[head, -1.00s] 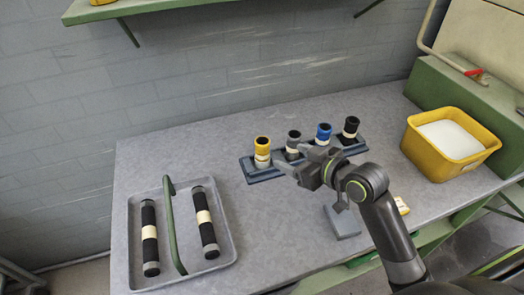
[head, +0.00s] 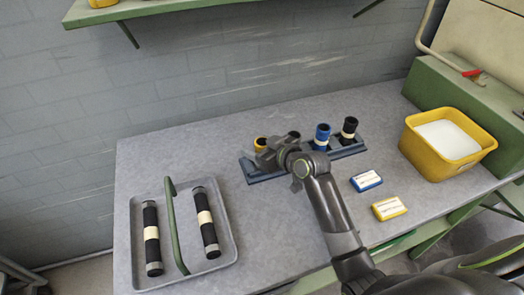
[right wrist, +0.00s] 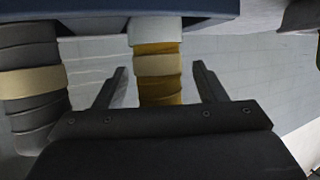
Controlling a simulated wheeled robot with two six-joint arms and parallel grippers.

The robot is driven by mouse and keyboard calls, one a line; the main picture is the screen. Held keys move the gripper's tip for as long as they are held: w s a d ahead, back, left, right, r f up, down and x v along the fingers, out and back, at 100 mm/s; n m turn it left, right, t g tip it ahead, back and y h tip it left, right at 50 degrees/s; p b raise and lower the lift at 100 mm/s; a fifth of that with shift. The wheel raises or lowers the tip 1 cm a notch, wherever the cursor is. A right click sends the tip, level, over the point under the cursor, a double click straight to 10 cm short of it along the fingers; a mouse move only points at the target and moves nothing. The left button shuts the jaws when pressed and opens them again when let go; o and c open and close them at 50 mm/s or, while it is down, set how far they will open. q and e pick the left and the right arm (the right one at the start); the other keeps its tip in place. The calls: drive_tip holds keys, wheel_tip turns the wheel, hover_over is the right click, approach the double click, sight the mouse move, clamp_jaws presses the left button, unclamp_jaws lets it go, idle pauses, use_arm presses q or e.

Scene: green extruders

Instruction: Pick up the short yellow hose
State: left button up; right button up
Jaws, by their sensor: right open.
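The short yellow hose (head: 260,142) stands upright at the left end of a dark blue rack (head: 265,178). In the head view my right gripper covers most of it, leaving its top visible. In the right wrist view the yellow hose (right wrist: 160,92), with a pale band, stands between the two fingers. My right gripper (head: 264,158) is open, one finger on each side of the hose, with a gap visible on both sides. My left gripper is not in view.
A grey hose (head: 294,134), a blue hose (head: 322,136) and a black hose (head: 348,128) stand in the same rack. A grey tray (head: 232,252) with two black hoses is at left. A yellow bin (head: 430,155) and two small boxes are at right.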

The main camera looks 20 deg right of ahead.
drive_tip(key=shift+w+a+f, duration=0.15)
drive_tip(key=shift+w+f, duration=0.05)
drive_tip(key=shift+w, duration=0.15)
drive_tip(key=c, duration=1.1)
wheel_tip(320, 180, up, 10)
drive_tip(key=shift+f, duration=0.1)
drive_tip(key=shift+c, duration=0.2)
drive_tip(key=shift+s+a+r+p, duration=0.1)
drive_tip(key=shift+s+r+p, duration=0.1)
drive_tip(key=shift+r+p, duration=0.15)
wheel_tip(320, 180, down, 10)
drive_tip(key=shift+f, duration=0.1)
